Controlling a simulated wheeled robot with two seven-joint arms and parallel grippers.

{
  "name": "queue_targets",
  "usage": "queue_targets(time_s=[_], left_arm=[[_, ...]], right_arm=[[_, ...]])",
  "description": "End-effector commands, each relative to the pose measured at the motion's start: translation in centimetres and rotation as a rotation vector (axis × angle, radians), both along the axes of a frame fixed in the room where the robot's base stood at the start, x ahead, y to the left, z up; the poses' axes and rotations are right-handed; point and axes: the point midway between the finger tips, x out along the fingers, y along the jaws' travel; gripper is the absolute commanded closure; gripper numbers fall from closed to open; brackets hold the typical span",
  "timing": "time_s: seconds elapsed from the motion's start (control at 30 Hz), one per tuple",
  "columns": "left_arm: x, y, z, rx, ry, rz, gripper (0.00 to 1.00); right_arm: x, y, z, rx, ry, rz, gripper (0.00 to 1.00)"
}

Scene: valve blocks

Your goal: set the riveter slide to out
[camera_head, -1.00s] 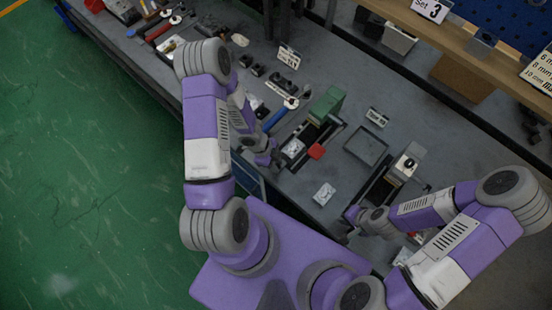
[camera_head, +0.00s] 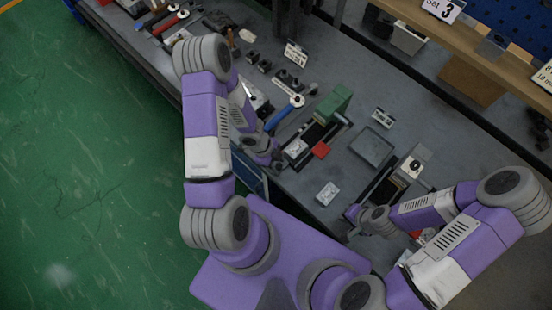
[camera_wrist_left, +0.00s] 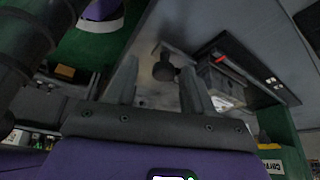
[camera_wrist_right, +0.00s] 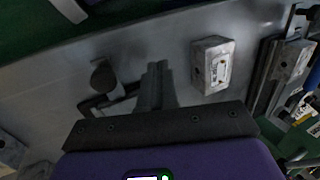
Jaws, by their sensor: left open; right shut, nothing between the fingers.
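No readable label tells me which fixture is the riveter. A fixture with a green block (camera_head: 334,103) and dark rails stands mid-bench, with a red piece (camera_head: 321,150) and a grey block (camera_head: 296,149) at its near end. A second, grey fixture (camera_head: 410,166) with a dark rail stands farther right. My left gripper (camera_head: 275,163) is open beside the green fixture's near end; in the left wrist view (camera_wrist_left: 158,88) a dark knob (camera_wrist_left: 163,69) shows beyond its fingers. My right gripper (camera_head: 351,214) is shut and empty near the grey fixture's rail; its fingers also show in the right wrist view (camera_wrist_right: 158,86).
A shallow grey tray (camera_head: 372,148) lies between the fixtures. A small pale block (camera_head: 327,193) sits near the front edge. A blue-handled tool (camera_head: 284,113) lies left of the green fixture. A wooden shelf (camera_head: 480,40) runs along the back.

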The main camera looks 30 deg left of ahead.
Motion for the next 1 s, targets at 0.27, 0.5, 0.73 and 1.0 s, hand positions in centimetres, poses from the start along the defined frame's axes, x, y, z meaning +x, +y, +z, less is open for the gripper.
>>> queue_targets(time_s=[0.27, 0.5, 0.73, 1.0], left_arm=[[0.0, 0.5, 1.7, 0.001, -0.001, -0.001, 0.48], [-0.2, 1.7, 4.6, 0.001, -0.002, -0.001, 0.48], [-0.4, 2.6, 6.7, 0.001, -0.001, -0.001, 0.48], [-0.5, 2.9, 7.0, 0.0, 0.0, 0.0, 0.48]], right_arm=[[0.0, 0.0, 1.8, 0.0, 0.0, 0.0, 1.0], [0.0, 0.0, 4.6, 0.0, 0.0, 0.0, 1.0], [0.0, 0.0, 6.2, 0.0, 0.0, 0.0, 1.0], [0.0, 0.0, 6.3, 0.0, 0.0, 0.0, 1.0]])
